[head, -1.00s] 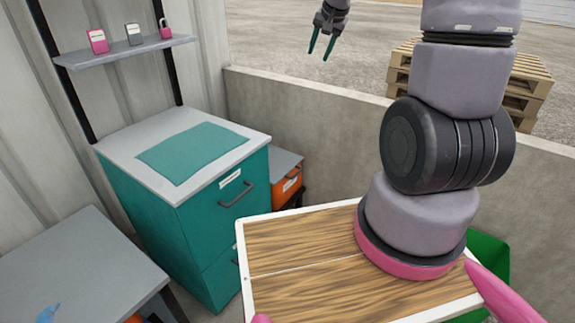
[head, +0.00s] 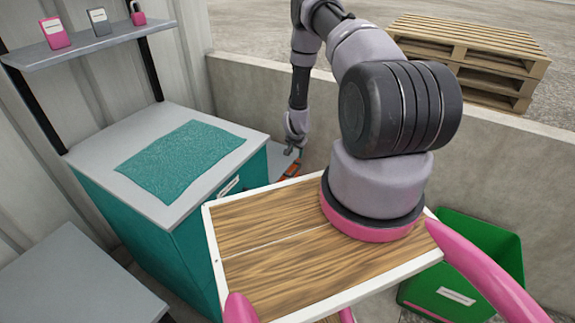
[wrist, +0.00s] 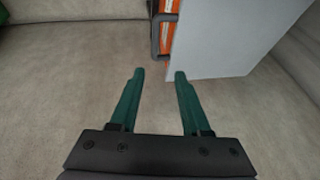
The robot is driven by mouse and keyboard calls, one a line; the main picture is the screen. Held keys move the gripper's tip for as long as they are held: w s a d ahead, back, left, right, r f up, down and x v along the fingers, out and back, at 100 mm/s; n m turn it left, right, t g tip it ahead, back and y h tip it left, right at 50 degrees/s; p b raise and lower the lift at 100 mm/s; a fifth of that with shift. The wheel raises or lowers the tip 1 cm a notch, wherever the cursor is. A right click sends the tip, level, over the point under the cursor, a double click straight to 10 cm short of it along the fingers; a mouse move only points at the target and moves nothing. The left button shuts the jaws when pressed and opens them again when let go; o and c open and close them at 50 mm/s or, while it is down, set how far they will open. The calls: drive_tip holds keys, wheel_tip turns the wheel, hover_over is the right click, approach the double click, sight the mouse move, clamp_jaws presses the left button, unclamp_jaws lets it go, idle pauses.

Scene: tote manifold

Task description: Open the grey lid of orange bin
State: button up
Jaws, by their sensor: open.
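The orange bin (head: 290,171) stands low beside the teal cabinet, mostly hidden behind it, my arm and the wooden board. Its flat grey lid (head: 282,160) shows as a small patch and looks shut. In the wrist view, the grey lid (wrist: 215,42) fills the upper right, with the orange front (wrist: 167,32) and a dark handle (wrist: 156,35) along its left edge. My gripper (wrist: 160,74) is open and empty, its green fingers apart. The right fingertip appears close to the lid's near corner; I cannot tell if it touches. In the head view, my gripper (head: 293,152) is over the bin area.
The teal cabinet (head: 160,225) with a teal mat (head: 180,160) on top stands left of the bin. A concrete wall (head: 240,100) runs behind. A green bin (head: 470,265) is at right, and pallets (head: 470,60) lie beyond the wall. Ground before the bin looks clear.

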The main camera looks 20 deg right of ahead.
sight(296, 170)
drive_tip(key=x, duration=0.4)
drive_tip(key=s+x, duration=0.1)
drive_tip(key=x, duration=0.8)
drive_tip(key=shift+s+a+f, duration=0.2)
drive_tip(key=shift+s+f, duration=0.1)
drive_tip(key=shift+f, duration=0.35)
clamp_jaws()
idle(0.6)
